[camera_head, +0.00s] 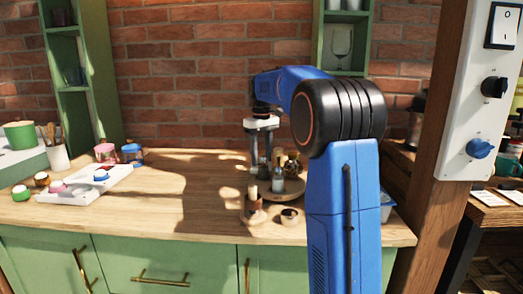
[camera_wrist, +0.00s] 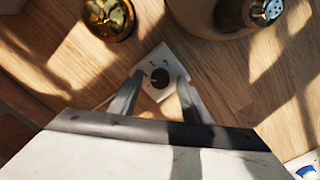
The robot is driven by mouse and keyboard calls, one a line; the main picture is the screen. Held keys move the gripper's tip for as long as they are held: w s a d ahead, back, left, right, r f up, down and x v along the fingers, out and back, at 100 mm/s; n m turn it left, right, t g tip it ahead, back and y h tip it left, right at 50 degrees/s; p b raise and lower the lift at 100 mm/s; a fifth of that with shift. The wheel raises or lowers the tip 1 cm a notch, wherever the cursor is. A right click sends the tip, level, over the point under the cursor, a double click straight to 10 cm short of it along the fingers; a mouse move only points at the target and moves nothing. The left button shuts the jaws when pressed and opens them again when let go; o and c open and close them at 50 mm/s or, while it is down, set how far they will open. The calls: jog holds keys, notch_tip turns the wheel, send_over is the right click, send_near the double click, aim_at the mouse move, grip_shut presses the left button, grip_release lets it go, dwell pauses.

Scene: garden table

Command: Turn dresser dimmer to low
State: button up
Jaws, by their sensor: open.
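In the wrist view, a small white square plate with a round black dimmer knob (camera_wrist: 159,77) lies on the wooden top. A light pointer mark shows on the knob, but its exact setting is too small to read. My gripper (camera_wrist: 160,80) is open, with one finger on each side of the knob. I cannot tell whether either finger touches it. In the head view, my gripper (camera_head: 259,165) points down over the back of the green dresser's wooden top (camera_head: 185,205). The dimmer is hidden there behind bottles and my gripper.
A round wooden tray (camera_head: 285,196) with bottles stands close in front of my gripper. An amber glass item (camera_wrist: 108,17) is near the plate. A white knob board (camera_head: 75,187) lies left. A post panel (camera_head: 487,90) carries a switch and knobs. The top's left middle is clear.

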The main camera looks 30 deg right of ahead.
notch_tip(320, 180, up, 17)
jog(key=shift+r, duration=0.15)
dwell(0.5)
jog(key=shift+s, duration=0.15)
dwell(0.3)
